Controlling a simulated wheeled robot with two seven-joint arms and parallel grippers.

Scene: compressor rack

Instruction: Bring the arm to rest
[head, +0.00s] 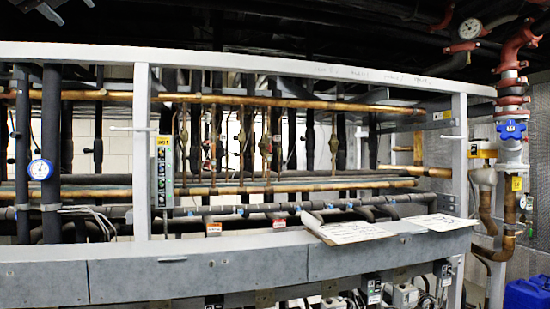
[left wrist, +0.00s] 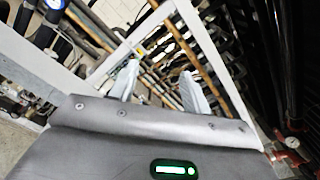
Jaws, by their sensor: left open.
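My left gripper (left wrist: 158,84) shows in the left wrist view, with its two pale fingers apart and nothing between them. Behind the fingers are the white frame and copper pipes of the compressor rack, tilted in that view. The gap between the fingers and the rack cannot be judged. I cannot make out either gripper in the head view. The compressor rack (head: 200,269) fills most of the head view, with a white frame, a grey front beam and rows of copper and dark pipes.
A white clipboard or paper sheet (head: 346,231) lies on the rack's front beam, with another sheet (head: 440,222) beside it. A blue-handled valve (head: 511,130) and red pipe fittings stand at the right. A round gauge (head: 40,169) is at the left. A blue container (head: 527,294) sits low right.

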